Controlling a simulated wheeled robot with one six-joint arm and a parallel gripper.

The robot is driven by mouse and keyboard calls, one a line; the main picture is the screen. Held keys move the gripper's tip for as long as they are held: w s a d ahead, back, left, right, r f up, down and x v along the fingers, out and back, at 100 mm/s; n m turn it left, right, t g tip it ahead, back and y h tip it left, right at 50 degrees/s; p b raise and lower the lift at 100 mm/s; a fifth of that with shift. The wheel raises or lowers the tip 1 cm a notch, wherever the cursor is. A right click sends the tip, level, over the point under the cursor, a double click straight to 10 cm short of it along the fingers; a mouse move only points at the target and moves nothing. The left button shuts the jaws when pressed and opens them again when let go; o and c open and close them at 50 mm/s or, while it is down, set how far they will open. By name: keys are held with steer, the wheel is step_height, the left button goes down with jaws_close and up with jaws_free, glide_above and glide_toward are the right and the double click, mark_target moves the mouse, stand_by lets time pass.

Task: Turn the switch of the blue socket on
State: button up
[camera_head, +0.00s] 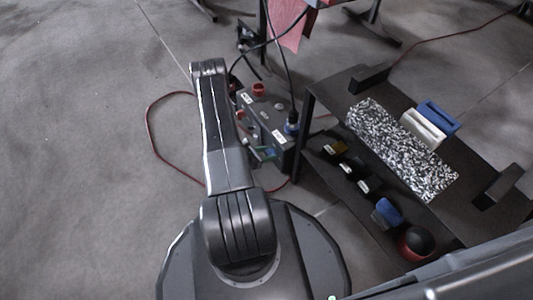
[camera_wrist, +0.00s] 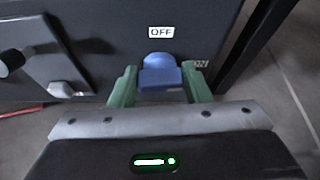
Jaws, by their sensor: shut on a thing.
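The dark electrical box (camera_head: 262,112) stands on the floor, with red and blue fittings on it. In the wrist view, the blue switch (camera_wrist: 158,66) is on the dark box face, just below a white label (camera_wrist: 161,32) reading OFF. The green fingers of my gripper (camera_wrist: 160,78) stand at both sides of the blue switch and are shut on it.
A red cable (camera_head: 150,120) loops on the floor to the left. A lever or knob (camera_wrist: 12,60) is on the box's left side.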

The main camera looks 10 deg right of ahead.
steer(key=shift+m+t, duration=0.3)
steer(key=shift+m, duration=0.2)
steer(key=o, duration=1)
steer(key=shift+s+a, duration=0.1)
steer(key=p+v, duration=0.4)
steer(key=v, duration=0.9)
steer(key=shift+s+a+r, duration=0.2)
steer(key=shift+r, duration=0.1)
